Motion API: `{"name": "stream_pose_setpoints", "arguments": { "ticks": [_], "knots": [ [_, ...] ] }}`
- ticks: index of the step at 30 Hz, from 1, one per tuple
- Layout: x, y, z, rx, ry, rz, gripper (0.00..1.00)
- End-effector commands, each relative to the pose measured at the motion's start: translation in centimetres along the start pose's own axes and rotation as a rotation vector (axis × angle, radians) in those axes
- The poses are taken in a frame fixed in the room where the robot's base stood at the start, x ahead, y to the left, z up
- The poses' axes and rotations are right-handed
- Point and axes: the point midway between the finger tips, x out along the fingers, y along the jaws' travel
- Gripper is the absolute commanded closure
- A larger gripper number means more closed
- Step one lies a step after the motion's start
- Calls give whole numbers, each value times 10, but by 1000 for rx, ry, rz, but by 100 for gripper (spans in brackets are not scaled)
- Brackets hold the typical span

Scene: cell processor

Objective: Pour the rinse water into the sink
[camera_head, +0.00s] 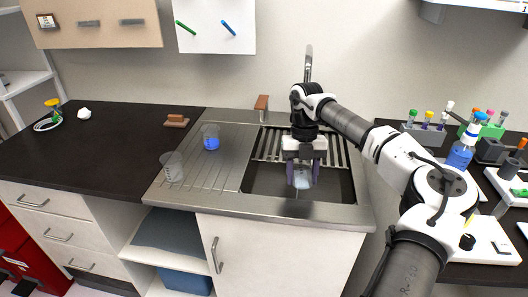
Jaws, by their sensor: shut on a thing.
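My gripper (303,171) is over the sink basin (262,182) and points down. It is shut on a clear container (302,180), probably a beaker, held between the dark fingers. The fingers hide part of it, and I cannot tell how much water is inside or how far it is tilted. The sink's steel drainboard (205,170) lies to the left. A beaker with blue liquid (211,138) and an empty-looking clear beaker (172,167) stand on the drainboard.
The faucet (308,62) rises behind my gripper. A slatted rack (268,146) covers the back of the basin. A brown brush (176,121) lies on the dark counter at left. Tube racks and a blue-capped bottle (461,152) crowd the right bench.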

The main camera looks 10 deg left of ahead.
Motion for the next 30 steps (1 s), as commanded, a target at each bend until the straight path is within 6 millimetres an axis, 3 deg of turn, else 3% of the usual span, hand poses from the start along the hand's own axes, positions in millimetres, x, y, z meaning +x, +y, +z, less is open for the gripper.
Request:
{"name": "stream_pose_setpoints", "arguments": {
  "ticks": [30],
  "knots": [
    [-5,0,2,0,117,0,92]
  ]
}}
